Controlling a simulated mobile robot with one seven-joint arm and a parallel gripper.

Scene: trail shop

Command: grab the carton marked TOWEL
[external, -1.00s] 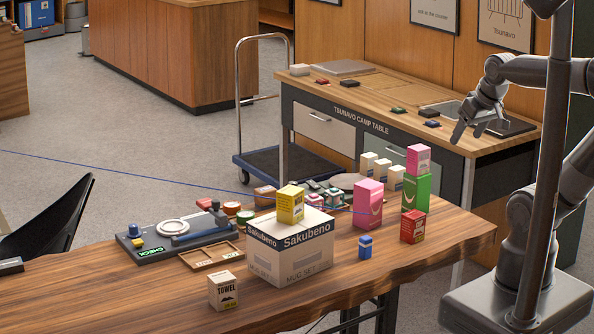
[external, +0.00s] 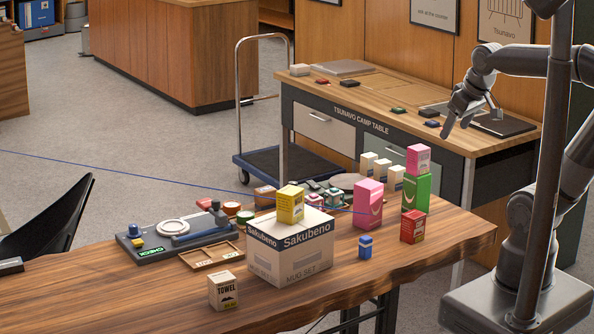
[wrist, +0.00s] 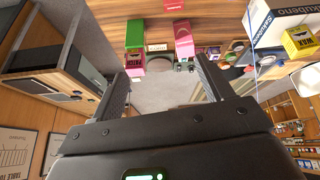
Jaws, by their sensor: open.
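The carton marked TOWEL (external: 223,290) is a small cream box with a black picture and a yellow label. It stands upright near the front edge of the wooden table, left of the Sakubeno mug set box, in the external view. I cannot make it out in the wrist view. My gripper (external: 455,124) is open and empty, raised in the air at the right, far from the carton. Its two fingers (wrist: 160,88) show spread apart in the wrist view.
The large Sakubeno box (external: 290,255) carries a yellow carton (external: 290,206). Pink (external: 368,204), green (external: 416,193) and red (external: 413,227) cartons stand at the right. A blue item (external: 365,246) is in front. A scale (external: 180,235) and wooden tray (external: 212,256) lie behind the TOWEL carton.

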